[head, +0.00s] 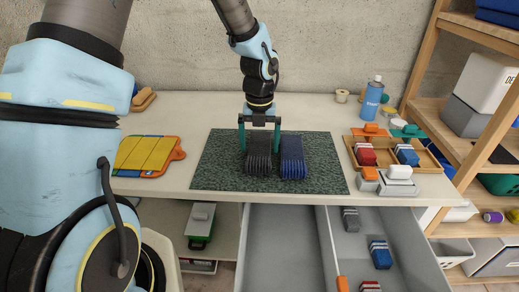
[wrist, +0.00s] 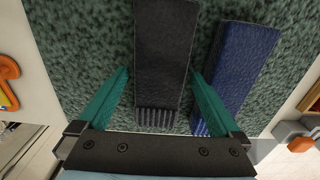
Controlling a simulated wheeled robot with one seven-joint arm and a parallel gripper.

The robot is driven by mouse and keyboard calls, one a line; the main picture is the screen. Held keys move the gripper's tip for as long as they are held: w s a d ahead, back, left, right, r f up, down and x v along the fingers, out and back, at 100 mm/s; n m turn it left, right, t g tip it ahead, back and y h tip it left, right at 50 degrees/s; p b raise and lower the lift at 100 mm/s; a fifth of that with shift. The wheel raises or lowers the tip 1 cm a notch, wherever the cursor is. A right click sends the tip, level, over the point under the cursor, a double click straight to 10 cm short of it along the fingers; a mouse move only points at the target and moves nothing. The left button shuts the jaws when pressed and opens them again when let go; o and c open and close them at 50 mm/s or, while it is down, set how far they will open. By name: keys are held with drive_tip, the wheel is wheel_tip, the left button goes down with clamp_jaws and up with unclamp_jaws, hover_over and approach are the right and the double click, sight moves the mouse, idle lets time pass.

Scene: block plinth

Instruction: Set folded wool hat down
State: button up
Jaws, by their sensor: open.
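The folded wool hat, dark grey to black with a ribbed edge (head: 258,166), lies flat on the green speckled mat (head: 215,165) on the table. It also shows in the wrist view (wrist: 162,50). A blue folded knit piece (head: 292,158) lies just to its right and shows in the wrist view (wrist: 238,70). My gripper (head: 260,142) points down over the grey hat. In the wrist view its teal fingers (wrist: 160,75) stand open on either side of the hat, with mat visible between each finger and the hat. The right finger is close to the blue piece.
A yellow and orange board (head: 150,155) lies left of the mat. A wooden tray (head: 425,158) with red and blue items stands at right, near a blue spray bottle (head: 371,97). Open drawers (head: 285,250) jut out below the table's front edge.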

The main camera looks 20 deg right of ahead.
drive_tip(key=shift+c, duration=0.4)
drive_tip(key=c, duration=1.3)
